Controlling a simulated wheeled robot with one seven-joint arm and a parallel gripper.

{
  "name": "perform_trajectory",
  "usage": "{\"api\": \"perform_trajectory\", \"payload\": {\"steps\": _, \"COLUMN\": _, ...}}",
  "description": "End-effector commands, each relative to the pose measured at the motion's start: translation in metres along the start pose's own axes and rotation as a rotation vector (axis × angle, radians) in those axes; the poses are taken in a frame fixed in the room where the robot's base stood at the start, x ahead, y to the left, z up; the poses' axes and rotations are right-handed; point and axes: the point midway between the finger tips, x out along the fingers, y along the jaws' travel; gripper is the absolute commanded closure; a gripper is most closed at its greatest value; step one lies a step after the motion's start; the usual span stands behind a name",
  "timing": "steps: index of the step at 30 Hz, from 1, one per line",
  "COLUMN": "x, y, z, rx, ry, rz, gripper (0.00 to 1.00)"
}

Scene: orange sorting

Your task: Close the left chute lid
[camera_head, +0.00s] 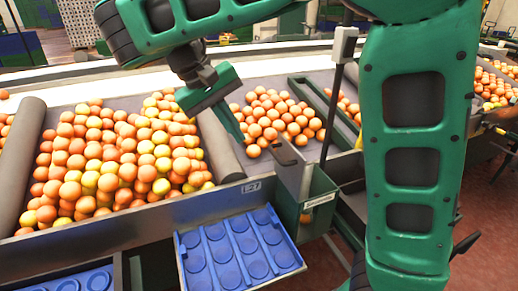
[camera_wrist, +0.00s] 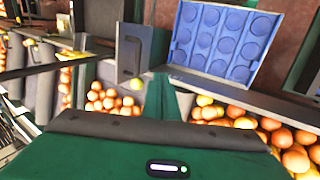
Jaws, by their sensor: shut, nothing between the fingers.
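The green chute box (camera_head: 318,205) with a small white label hangs on the front edge of the sorting table. Its grey lid (camera_head: 292,172) stands upright along the box's left side, with a dark handle at its top. In the wrist view the lid (camera_wrist: 133,52) shows as a flat grey plate with a dark handle. My gripper (camera_head: 238,134) is shut and empty, above the table between two piles of oranges, left of and above the lid. In the wrist view the shut gripper fingers (camera_wrist: 161,92) point toward the area beside the lid, apart from it.
A blue tray (camera_head: 236,252) with round hollows is in front of the table, left of the chute. Piles of oranges (camera_head: 120,155) and (camera_head: 277,118) lie in bays split by grey dividers (camera_head: 222,150). A grey post with a box (camera_head: 344,45) rises behind the chute.

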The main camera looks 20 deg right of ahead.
Motion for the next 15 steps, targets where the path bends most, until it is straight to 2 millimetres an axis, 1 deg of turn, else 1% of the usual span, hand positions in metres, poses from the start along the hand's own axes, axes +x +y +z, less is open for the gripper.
{"api": "perform_trajectory", "payload": {"steps": 3, "x": 0.003, "y": -0.004, "z": 0.000, "rx": -0.006, "ry": 0.003, "rz": 0.002, "gripper": 1.00}}
{"api": "perform_trajectory", "payload": {"steps": 7, "x": 0.014, "y": -0.006, "z": 0.001, "rx": -0.011, "ry": 0.004, "rz": 0.003, "gripper": 1.00}}
{"api": "perform_trajectory", "payload": {"steps": 14, "x": 0.046, "y": -0.008, "z": 0.001, "rx": -0.013, "ry": 0.004, "rz": 0.001, "gripper": 1.00}}
{"api": "perform_trajectory", "payload": {"steps": 15, "x": 0.054, "y": -0.007, "z": 0.001, "rx": -0.014, "ry": 0.004, "rz": 0.003, "gripper": 1.00}}
